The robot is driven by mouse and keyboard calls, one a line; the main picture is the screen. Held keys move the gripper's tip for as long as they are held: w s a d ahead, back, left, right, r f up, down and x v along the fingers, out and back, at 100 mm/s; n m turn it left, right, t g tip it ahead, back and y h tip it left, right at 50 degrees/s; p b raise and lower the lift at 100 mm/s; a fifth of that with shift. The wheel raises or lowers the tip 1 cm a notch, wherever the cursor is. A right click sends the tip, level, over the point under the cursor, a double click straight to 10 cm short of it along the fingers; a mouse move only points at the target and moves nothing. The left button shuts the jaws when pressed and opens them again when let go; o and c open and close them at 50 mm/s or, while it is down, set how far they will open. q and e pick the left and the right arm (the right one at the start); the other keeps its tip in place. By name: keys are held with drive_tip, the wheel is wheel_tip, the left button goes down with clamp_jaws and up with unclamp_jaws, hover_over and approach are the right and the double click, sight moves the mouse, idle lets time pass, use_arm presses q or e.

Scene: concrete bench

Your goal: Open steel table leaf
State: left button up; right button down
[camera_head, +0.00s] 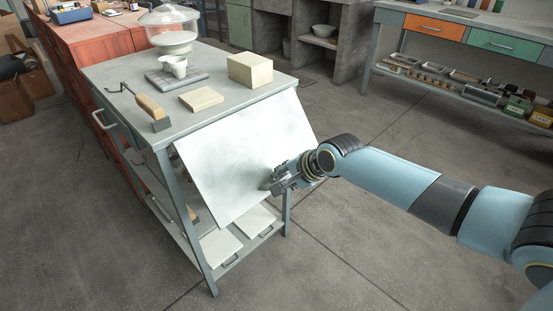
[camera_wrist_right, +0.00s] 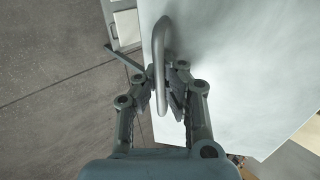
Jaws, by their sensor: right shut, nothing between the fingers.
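The steel leaf (camera_head: 235,145) is a pale, smooth panel along the near long edge of the steel table (camera_head: 125,75). It slopes down and outward from that edge, neither level nor hanging straight down. My right gripper (camera_head: 275,183) is at the leaf's lower outer part. In the right wrist view, the leaf (camera_wrist_right: 240,70) fills the right side, and a grey bar handle (camera_wrist_right: 160,45) reaches the fingertips of my gripper (camera_wrist_right: 166,90). The fingers are shut around or beside the handle; I cannot tell which. My left gripper is not in view.
A lower shelf holds pale panels (camera_head: 219,246). The floor (camera_head: 390,240) near the leaf is clear.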

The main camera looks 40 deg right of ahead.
drive_tip(key=s+r+g+p, duration=0.2)
drive_tip(key=r+g+p, duration=0.3)
drive_tip(key=r+p, duration=0.3)
drive_tip(key=s+r+g+h+p, duration=0.1)
drive_tip(key=r+g+p, duration=0.3)
drive_tip(key=r+p, duration=0.4)
drive_tip(key=s+p, duration=0.1)
drive_tip(key=p, duration=0.4)
drive_tip(key=shift+s+d+g, duration=0.15)
drive_tip(key=shift+s+g, duration=0.1)
drive_tip(key=shift+g, duration=0.15)
drive_tip(key=c, duration=2)
unclamp_jaws()
drive_tip(key=shift+s, duration=0.1)
drive_tip(key=o, duration=0.6)
